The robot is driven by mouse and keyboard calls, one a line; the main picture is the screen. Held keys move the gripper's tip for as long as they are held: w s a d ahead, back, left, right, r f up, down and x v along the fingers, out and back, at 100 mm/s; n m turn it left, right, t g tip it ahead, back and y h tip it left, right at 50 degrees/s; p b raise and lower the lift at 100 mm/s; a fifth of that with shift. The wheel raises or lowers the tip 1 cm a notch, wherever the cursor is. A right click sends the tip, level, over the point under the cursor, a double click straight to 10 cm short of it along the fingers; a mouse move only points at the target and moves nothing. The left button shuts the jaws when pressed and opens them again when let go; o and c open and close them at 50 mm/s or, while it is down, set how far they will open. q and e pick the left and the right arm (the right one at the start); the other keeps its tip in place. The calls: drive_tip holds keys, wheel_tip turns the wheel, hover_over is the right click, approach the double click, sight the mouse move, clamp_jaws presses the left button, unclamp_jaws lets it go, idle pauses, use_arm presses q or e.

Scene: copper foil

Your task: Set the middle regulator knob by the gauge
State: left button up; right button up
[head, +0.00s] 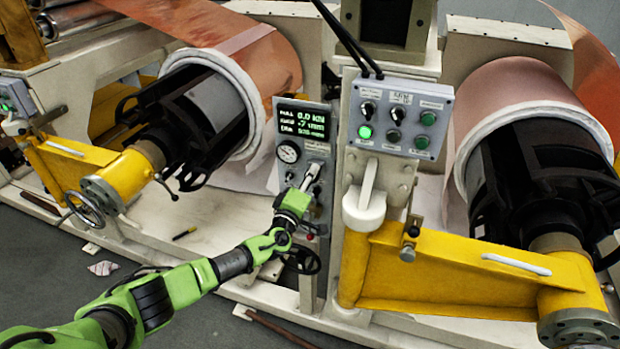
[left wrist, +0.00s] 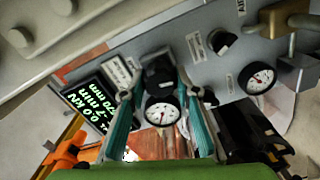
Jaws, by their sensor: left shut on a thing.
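The grey regulator panel (head: 318,148) stands between the two foil rolls, with a lit display (head: 303,121) whose top line reads 0.0 kN. My left gripper (head: 312,178) reaches the panel from below left. In the left wrist view the two teal fingers of my left gripper (left wrist: 155,85) close on a black knob (left wrist: 158,72). A white dial gauge (left wrist: 162,112) shows between the fingers; its fine reading is too small to tell. A second black knob (left wrist: 222,41) and a second gauge (left wrist: 257,79) sit to the right, untouched. In the head view the gripper hides part of the panel.
A control box (head: 400,118) with a lit green button is right of the panel. A yellow arm (head: 440,270) juts out below it, and another yellow arm (head: 90,170) is at left. A black handwheel (head: 303,260) sits below my gripper. A brass-coloured fitting (left wrist: 288,18) is at upper right.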

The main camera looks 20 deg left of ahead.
use_arm(q)
drive_tip(key=shift+f+m, duration=0.1)
drive_tip(key=shift+m, duration=0.9)
drive_tip(key=o, duration=1.1)
drive_tip(key=shift+s+d+r, duration=0.1)
drive_tip(key=shift+s+r, duration=0.1)
drive_tip(key=shift+r, duration=0.2)
drive_tip(key=s, duration=1.1)
drive_tip(key=shift+s+a+f, duration=0.3)
drive_tip(key=shift+a+f, duration=0.05)
drive_tip(key=shift+a, duration=0.05)
